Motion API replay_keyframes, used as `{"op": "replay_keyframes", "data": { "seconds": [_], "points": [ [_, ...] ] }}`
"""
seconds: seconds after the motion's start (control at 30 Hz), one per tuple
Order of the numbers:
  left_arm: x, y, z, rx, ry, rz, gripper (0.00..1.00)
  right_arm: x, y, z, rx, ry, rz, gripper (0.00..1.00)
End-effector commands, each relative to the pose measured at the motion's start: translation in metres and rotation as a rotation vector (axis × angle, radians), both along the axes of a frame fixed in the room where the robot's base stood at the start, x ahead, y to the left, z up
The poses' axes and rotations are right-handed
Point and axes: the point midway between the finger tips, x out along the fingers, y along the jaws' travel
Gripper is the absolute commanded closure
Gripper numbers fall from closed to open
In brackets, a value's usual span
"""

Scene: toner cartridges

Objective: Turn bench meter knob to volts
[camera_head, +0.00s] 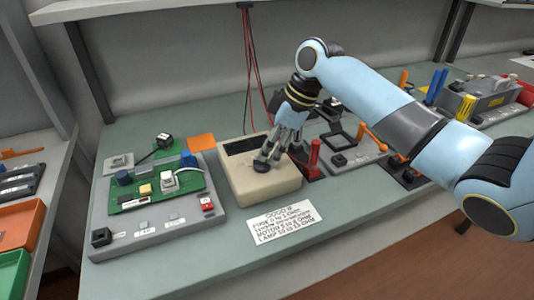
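The bench meter (272,187) is a cream box with a dark display strip on its sloped top, in the middle of the bench. Its dark round knob (260,167) sits on the top face, partly covered by my fingers. My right gripper (267,158) reaches down from above, with its grey fingertips at the knob. I cannot tell whether the fingers are closed on it or just beside it. The knob's pointer and the dial marks are too small or hidden to read. My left gripper is not in view.
A board fixture (160,225) with a green circuit board stands left of the meter. A printed note card (283,222) lies in front. Red leads (249,60) hang behind, and a red part (314,153) stands close right. Tool stands (355,155) sit further right. The front bench strip is mostly clear.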

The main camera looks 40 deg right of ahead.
Motion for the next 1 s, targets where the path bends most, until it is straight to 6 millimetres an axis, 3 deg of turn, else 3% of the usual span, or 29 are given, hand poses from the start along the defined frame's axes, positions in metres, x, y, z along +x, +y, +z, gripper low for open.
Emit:
{"op": "replay_keyframes", "data": {
  "seconds": [0.2,0.5,0.77,1.0],
  "points": [
    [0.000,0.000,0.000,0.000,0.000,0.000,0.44,0.006,0.006,-0.020,0.001,0.000,-0.001,0.67],
    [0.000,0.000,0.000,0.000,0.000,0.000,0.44,0.006,0.006,-0.022,0.000,0.000,-0.001,0.67],
    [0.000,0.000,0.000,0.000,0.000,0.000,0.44,0.006,0.006,-0.022,0.000,0.000,-0.001,1.00],
    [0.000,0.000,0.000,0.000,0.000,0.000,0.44,0.006,0.006,-0.022,-0.001,-0.001,-0.003,1.00]
  ]
}}
